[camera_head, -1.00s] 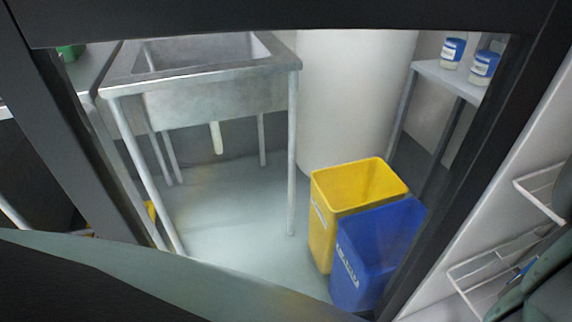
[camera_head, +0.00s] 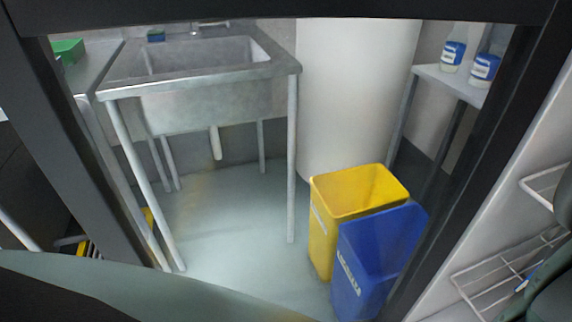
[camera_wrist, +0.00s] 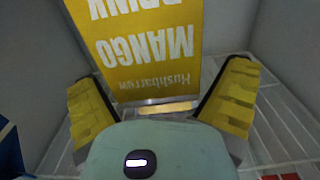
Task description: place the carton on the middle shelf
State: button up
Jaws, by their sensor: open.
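The fingers are open, with a visible gap on each side of the carton. White wire shelf bars (camera_wrist: 285,125) show beside and below the gripper, between pale walls. The carton's far end is cut off, and I cannot tell which shelf level this is. In the head view, wire shelves (camera_head: 500,272) show at the right edge; the carton is not visible there.
A dark frame surrounds the head view. Beyond it are a metal sink (camera_head: 200,100), a yellow bin (camera_head: 325,235), a blue bin (camera_head: 375,260), and a side shelf (camera_head: 445,82) with blue-labelled bottles (camera_head: 484,70). A blue object (camera_wrist: 8,150) sits at the wrist view's left edge.

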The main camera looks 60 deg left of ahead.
jog(key=shift+r, duration=0.25)
jog(key=p+v, duration=0.1)
jog(key=v, duration=1.1)
jog(key=shift+p, duration=0.4)
jog(key=shift+s+f, duration=0.1)
